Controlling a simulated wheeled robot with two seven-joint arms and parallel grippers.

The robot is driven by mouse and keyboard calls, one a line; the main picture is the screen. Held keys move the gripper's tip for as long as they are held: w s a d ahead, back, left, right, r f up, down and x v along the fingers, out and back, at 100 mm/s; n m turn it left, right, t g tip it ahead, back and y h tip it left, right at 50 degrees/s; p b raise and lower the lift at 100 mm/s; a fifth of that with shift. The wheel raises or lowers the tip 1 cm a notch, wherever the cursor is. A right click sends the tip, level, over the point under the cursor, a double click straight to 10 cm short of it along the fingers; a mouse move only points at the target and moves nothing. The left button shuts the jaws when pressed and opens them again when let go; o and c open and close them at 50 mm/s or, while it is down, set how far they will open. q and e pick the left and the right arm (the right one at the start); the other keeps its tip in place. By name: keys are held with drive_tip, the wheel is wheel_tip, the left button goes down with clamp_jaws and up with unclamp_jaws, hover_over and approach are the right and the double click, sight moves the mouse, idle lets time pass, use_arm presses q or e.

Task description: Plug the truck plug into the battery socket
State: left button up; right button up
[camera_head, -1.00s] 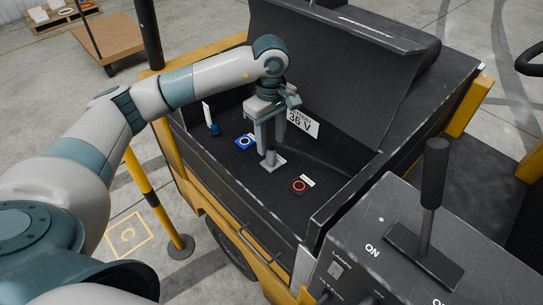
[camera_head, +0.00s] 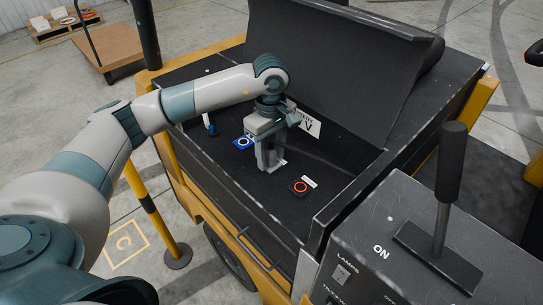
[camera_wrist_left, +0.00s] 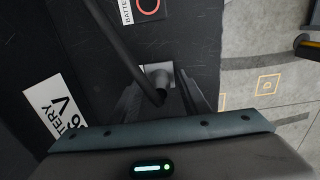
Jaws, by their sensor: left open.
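A grey upright piece on a light square plate stands on the black battery top. The plate shows beside my fingers (camera_head: 282,162) and in the left wrist view (camera_wrist_left: 160,70). I take the piece to be the plug at its socket; I cannot tell whether it is seated. A thick black cable (camera_wrist_left: 122,45) runs to it in the wrist view. My left gripper (camera_head: 268,164) is open and points down, its fingers on either side of the piece and hiding most of it. The fingers (camera_wrist_left: 162,95) also show in the wrist view. My right gripper is out of view.
A red ring marker (camera_head: 301,187) and a blue one (camera_head: 243,142) lie on the battery top. A small blue piece (camera_head: 211,129) stands at the left. The raised black cover (camera_head: 335,65) is behind; a control box with a lever (camera_head: 450,175) is at the right.

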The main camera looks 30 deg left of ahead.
sight(271, 143)
use_arm(q)
drive_tip(key=shift+b, duration=0.9)
idle(1.0)
clamp_jaws()
drive_tip(key=shift+r, duration=0.1)
drive_tip(key=shift+r+p, duration=0.65)
drive_tip(key=shift+r, duration=2.25)
drive_tip(key=shift+r, duration=0.1)
drive_tip(key=shift+r+p, duration=0.7)
drive_tip(key=shift+r, duration=2.25)
